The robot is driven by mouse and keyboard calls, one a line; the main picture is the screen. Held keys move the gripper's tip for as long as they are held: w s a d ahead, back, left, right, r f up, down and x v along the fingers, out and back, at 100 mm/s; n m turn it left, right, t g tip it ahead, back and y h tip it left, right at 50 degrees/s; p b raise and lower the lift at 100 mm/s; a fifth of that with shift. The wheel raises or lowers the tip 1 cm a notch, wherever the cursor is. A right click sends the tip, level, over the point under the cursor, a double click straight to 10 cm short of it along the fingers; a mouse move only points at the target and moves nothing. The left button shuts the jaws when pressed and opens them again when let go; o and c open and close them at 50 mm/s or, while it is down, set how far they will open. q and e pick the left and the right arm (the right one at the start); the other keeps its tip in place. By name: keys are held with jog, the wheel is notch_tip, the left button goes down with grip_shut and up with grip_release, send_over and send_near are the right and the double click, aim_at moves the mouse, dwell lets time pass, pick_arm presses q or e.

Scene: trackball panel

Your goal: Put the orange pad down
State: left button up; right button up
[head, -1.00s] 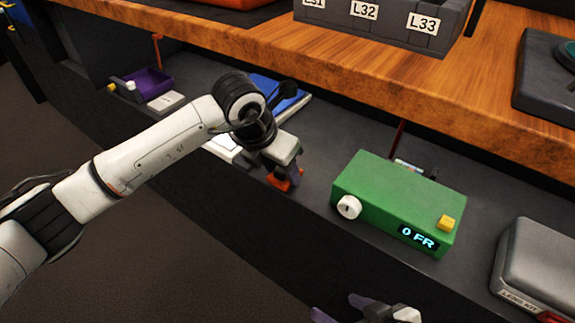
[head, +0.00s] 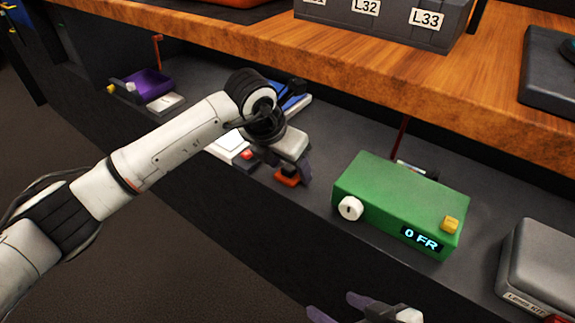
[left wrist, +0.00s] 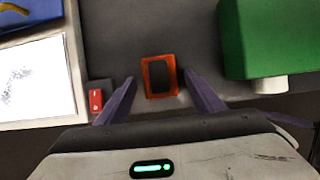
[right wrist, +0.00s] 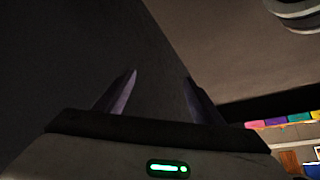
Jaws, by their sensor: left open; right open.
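The orange pad (head: 288,179) lies on the dark lower shelf, between a white panel and the green box. In the left wrist view the orange pad (left wrist: 160,76) is a small orange frame with a dark centre. My left gripper (head: 290,172) is right above it. Its two purple fingers (left wrist: 161,90) are spread to either side of the pad, with gaps visible on both sides. In the head view the gripper partly hides the pad. My right gripper (right wrist: 160,82) is open and empty, low at the bottom edge of the head view.
The green box (head: 400,200) with a white knob and "0 FR" display stands right of the pad. A white panel (left wrist: 32,80) and a small red switch (left wrist: 96,99) lie left. A grey case (head: 550,265) sits at far right. The wooden worktop overhangs behind.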

aim_at(282, 181)
pick_arm(q)
jog(key=shift+a+r+p, duration=0.1)
jog(key=shift+r+p, duration=0.25)
jog(key=shift+r, duration=0.2)
jog(key=s+a, duration=0.1)
jog(key=s+a+p, duration=0.1)
jog(key=s, duration=0.1)
jog(key=shift+a+r, duration=0.1)
jog(key=shift+r, duration=0.1)
jog(key=s+a+p, duration=0.1)
jog(key=s+a, duration=0.4)
jog(key=s, duration=0.2)
jog(key=shift+p, duration=0.3)
pick_arm(e)
jog(key=shift+s+d+m+h, duration=0.15)
jog(key=shift+d+h, duration=0.1)
jog(key=shift+d, duration=0.25)
jog(key=shift+s+d+m+h, duration=0.15)
jog(key=shift+d+h, duration=0.1)
jog(key=shift+d, duration=0.2)
pick_arm(q)
jog(key=shift+f, duration=0.1)
